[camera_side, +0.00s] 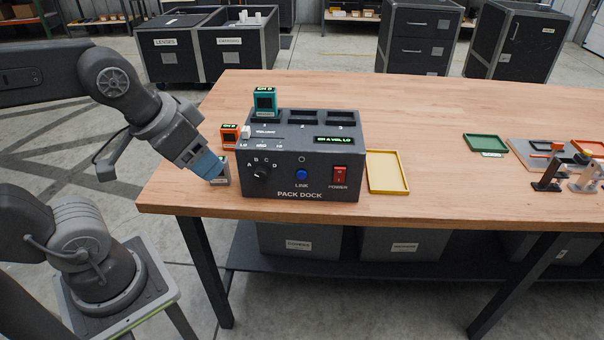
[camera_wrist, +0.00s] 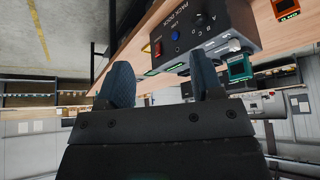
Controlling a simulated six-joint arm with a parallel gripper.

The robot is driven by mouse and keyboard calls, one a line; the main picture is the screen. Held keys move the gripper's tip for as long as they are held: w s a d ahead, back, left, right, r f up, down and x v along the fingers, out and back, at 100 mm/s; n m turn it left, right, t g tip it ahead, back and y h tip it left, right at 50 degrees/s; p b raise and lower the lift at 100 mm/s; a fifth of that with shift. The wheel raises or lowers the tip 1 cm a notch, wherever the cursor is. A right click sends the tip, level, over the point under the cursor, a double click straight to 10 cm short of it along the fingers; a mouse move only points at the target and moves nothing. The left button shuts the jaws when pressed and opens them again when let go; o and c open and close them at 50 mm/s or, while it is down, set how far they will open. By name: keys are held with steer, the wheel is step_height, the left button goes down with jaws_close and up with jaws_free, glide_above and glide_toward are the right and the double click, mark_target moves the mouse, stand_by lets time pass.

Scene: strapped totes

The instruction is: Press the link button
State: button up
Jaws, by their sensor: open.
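The grey dock (camera_side: 318,160), labelled PACK DOCK, stands near the table's front edge. Its blue link button (camera_side: 301,174) is on the front face, left of the red power switch (camera_side: 339,176). My gripper (camera_side: 215,172) is left of the dock, apart from the button, with blue fingers angled down. In the wrist view my gripper (camera_wrist: 162,78) is open with nothing between its fingers. The link button also shows there (camera_wrist: 175,36), beyond the fingers. A teal pack (camera_side: 265,101) stands in slot 1. The dock's display (camera_side: 334,140) reads CH A VOL LO.
A grey pack (camera_side: 221,181) stands by my fingertips, partly hidden. An orange pack (camera_side: 229,135) is behind it. The dock carries a selector knob (camera_side: 261,174) and a slider (camera_side: 246,132). A yellow tray (camera_side: 387,172) lies right of the dock. The table in front of the dock is narrow.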

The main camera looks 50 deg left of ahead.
stand_by(0.3)
jaws_close()
stand_by(0.4)
stand_by(1.1)
